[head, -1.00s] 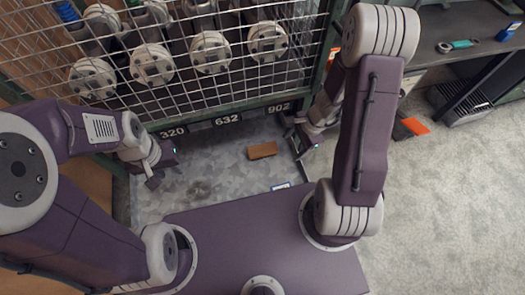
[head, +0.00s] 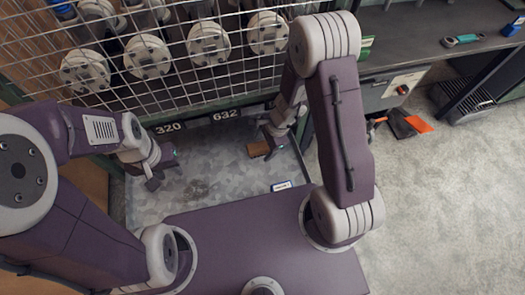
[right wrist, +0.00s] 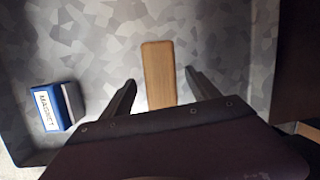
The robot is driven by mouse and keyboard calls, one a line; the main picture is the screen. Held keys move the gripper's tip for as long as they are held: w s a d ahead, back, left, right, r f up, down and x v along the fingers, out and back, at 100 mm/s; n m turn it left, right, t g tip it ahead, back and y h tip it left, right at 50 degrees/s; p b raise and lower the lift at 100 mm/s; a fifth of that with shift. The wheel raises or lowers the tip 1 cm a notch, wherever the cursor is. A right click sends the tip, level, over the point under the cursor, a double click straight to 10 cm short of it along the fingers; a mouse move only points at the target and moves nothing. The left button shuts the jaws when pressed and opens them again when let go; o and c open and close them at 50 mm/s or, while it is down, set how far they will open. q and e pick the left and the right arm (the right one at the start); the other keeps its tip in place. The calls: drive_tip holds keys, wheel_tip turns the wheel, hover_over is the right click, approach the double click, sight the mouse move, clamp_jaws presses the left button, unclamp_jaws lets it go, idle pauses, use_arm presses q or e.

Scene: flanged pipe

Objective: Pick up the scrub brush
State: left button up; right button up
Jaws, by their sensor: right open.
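The scrub brush shows as a brown wooden block (head: 258,149) on the grey mottled tray (head: 225,175); no bristles are visible. My right gripper (head: 272,138) is over the brush and hides part of it in the head view. In the right wrist view the brush (right wrist: 158,75) lies lengthwise between the two spread fingers of my right gripper (right wrist: 160,82), with gaps on both sides. My right gripper is open and holds nothing. My left gripper (head: 160,170) hangs over the left part of the tray, away from the brush; its jaw opening is unclear.
A blue and white box marked MAGNET (right wrist: 58,106) lies on the tray, left of the brush in the right wrist view. A wire mesh rack (head: 180,65) with flanged pipes stands behind the tray. A bench (head: 430,40) stands at the right. Open floor (head: 440,200) lies at right.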

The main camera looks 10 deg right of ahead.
drive_tip(key=shift+f+b, duration=0.1)
drive_tip(key=shift+b, duration=0.2)
idle(0.4)
clamp_jaws()
